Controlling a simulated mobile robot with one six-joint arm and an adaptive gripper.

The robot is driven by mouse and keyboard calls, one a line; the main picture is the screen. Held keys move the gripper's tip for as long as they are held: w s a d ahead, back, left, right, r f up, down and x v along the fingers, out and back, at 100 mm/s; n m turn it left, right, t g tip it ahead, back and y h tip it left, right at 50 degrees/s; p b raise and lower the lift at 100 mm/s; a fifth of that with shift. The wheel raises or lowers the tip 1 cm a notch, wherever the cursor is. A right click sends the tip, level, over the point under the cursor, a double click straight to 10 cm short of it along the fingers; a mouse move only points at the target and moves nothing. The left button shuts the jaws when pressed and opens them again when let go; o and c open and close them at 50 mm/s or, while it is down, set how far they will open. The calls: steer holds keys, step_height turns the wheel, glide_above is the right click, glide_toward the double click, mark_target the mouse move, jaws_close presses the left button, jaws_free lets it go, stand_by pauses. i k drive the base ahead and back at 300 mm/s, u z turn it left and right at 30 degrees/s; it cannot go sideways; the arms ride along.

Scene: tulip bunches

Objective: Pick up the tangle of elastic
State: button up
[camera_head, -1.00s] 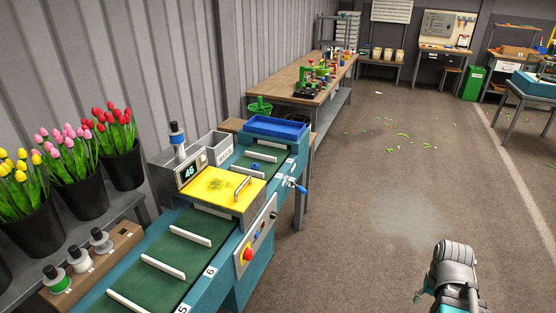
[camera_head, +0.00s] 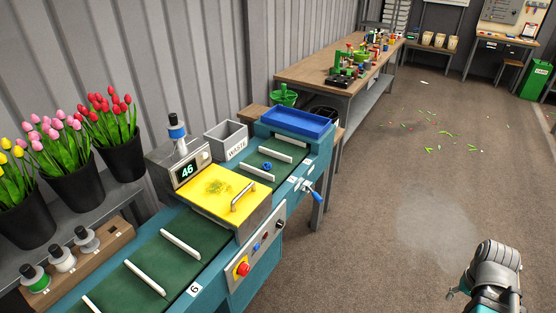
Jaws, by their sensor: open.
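A small blue looped thing (camera_head: 267,166) lies on the green conveyor belt between white slats, just beyond the yellow cover (camera_head: 243,187). It looks like coiled elastic, but it is too small to be sure. A thin yellow-green wispy patch (camera_head: 217,186) lies on top of the yellow cover; I cannot tell whether it is tangled strands or plant scraps. Part of my arm shows at the bottom right, well apart from the machine.
The cover's metal handle (camera_head: 243,196), grey WASTE bin (camera_head: 226,140) and blue tray (camera_head: 297,122) stand close around the belt. A blue-handled crank (camera_head: 313,190) sticks out at its side. Tulip buckets (camera_head: 119,155) line the left. The floor (camera_head: 400,200) to the right is open.

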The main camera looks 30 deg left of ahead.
mark_target(266, 164)
steer(key=u, duration=0.25)
steer(key=i, duration=0.75)
steer(key=u, duration=0.65)
steer(key=i, duration=0.55)
steer(key=u, duration=0.35)
steer(key=k, duration=0.85)
steer(key=u, duration=0.15)
steer(key=i, duration=0.75)
